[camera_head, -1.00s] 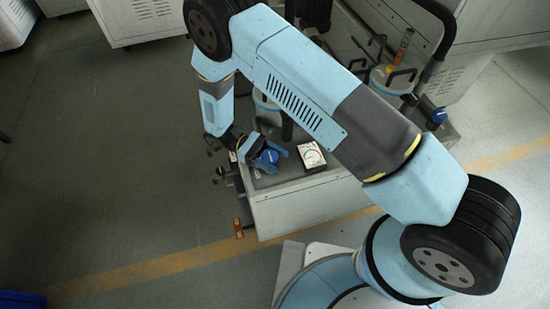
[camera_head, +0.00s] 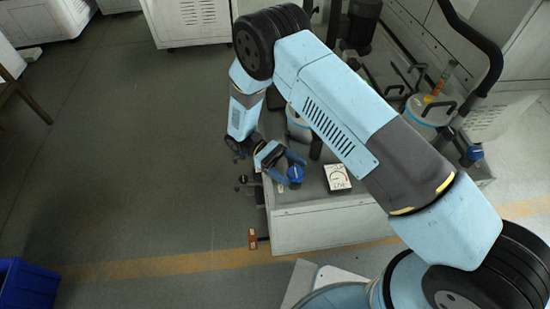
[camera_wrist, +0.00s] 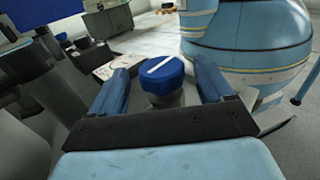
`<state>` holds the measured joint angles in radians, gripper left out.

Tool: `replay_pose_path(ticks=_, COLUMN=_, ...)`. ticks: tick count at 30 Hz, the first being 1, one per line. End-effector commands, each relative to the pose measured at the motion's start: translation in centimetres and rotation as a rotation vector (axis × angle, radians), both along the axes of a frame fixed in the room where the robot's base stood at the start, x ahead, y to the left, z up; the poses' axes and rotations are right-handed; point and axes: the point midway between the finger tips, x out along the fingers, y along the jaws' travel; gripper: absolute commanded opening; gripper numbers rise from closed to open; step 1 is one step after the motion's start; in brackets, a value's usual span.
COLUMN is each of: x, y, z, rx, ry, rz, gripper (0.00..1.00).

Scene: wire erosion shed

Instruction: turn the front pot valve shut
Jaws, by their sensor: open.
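A blue valve knob (camera_head: 295,174) stands on the near left corner of the grey cart top. In the wrist view the blue valve knob (camera_wrist: 162,78) has a white line across its top, slanting up to the right, and a pale stem below. My gripper (camera_head: 287,166) is open at this knob. In the wrist view my gripper (camera_wrist: 162,68) has one blue finger on each side of the knob, with gaps showing between. A second blue knob (camera_head: 474,153) is at the cart's right end, beside a white and blue pot (camera_head: 428,112).
Another pot (camera_head: 298,124) is partly hidden behind my arm. A black hose arches at the upper right. A blue crate (camera_head: 28,285) is at lower left. Floor left of the cart is clear.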

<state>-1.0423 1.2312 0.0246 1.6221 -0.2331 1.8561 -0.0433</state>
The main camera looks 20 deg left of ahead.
Motion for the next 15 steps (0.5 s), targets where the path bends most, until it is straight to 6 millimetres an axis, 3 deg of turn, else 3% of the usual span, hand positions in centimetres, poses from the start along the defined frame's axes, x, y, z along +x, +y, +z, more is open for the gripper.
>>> replay_pose_path(ticks=10, x=1.8, y=5.6, z=-0.1, rx=0.002, ry=-0.002, rz=0.000, gripper=0.80)
replay_pose_path(ticks=15, x=2.0, y=6.4, z=-0.2, rx=-0.005, ry=-0.002, rz=0.000, gripper=0.80)
